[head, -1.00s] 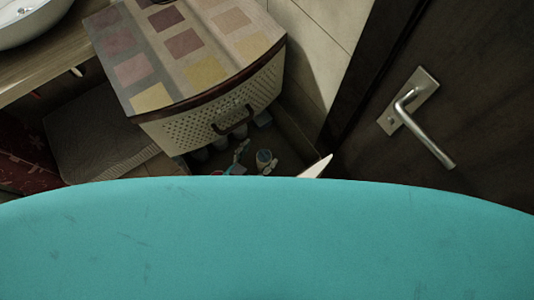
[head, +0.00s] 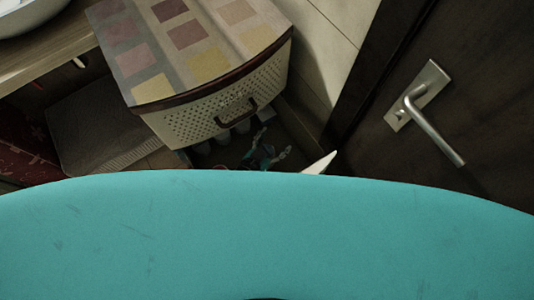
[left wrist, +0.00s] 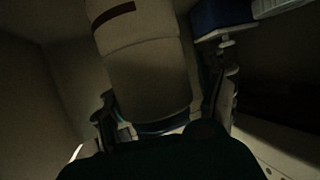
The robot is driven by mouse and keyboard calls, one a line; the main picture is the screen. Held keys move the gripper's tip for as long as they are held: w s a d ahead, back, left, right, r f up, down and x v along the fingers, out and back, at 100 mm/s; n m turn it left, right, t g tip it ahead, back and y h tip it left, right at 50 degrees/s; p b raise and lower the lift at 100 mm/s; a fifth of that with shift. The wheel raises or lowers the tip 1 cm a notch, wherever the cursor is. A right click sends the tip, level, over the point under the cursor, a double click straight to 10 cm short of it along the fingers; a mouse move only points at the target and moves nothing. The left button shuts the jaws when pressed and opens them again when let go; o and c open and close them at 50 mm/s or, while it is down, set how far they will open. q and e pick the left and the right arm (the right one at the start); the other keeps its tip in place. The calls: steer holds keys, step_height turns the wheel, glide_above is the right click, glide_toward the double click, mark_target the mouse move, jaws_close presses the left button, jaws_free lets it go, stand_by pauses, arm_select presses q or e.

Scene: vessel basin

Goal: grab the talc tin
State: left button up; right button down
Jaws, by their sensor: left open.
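A pale cylindrical container (left wrist: 150,75) with a dark red mark near its top, which looks like the talc tin, fills the middle of the left wrist view. My left gripper (left wrist: 163,95) is open, with one finger on each side of the container. The picture is too dark to tell whether the fingers touch it. In the head view my left gripper (head: 273,144) shows small and dark on the low floor area in front of the perforated box. There I cannot make out the tin clearly. My right gripper is not in view.
A dark door (head: 470,70) with a metal handle is at right. A blue object (left wrist: 220,16) lies close beside the right finger.

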arm_select(q)
jaws_close()
stand_by(0.5)
stand_by(0.5)
